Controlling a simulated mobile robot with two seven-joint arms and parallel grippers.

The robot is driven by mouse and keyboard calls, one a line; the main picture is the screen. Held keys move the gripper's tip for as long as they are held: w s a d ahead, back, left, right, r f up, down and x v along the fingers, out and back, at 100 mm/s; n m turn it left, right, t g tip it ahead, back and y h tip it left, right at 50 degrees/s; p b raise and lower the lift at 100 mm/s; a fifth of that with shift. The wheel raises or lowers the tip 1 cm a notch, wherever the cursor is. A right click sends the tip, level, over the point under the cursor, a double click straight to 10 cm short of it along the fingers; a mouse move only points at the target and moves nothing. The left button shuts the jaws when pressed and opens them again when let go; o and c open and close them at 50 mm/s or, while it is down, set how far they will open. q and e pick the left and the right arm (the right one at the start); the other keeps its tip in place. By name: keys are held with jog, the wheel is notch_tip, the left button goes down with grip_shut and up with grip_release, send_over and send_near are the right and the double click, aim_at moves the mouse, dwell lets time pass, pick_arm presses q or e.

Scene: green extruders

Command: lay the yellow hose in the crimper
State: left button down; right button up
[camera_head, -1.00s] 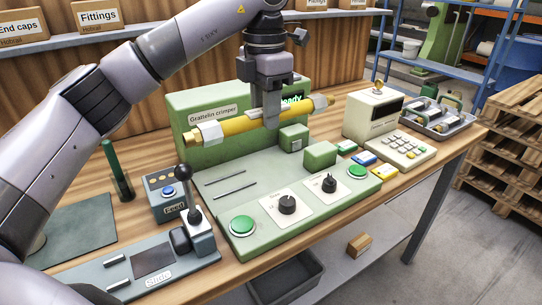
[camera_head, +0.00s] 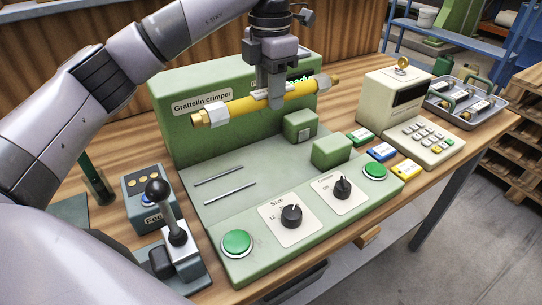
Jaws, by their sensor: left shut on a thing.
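The yellow hose (camera_head: 247,105) has pale fittings with brass ends at both tips. My left gripper (camera_head: 275,98) is shut on it near its middle and holds it in the air, tilted up to the right, in front of the crimper's back panel. The green crimper (camera_head: 215,205) stands on the bench, labelled "Grattelin crimper". Its bed has two green blocks, a left one (camera_head: 300,126) and a right one (camera_head: 331,152), with a gap between them. Two thin metal rails, two dials and two green buttons are also on it. The hose is apart from the blocks. My right gripper is not in view.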

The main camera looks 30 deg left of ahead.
aim_at(270, 166)
pick_arm(q)
notch_tip(270, 166, down, 15)
jog(key=shift+f, duration=0.2)
dwell(0.3)
jog(key=shift+f, duration=0.15)
jog(key=c, duration=0.8)
grip_release()
notch_tip(270, 166, up, 12)
jog(key=shift+r, duration=0.15)
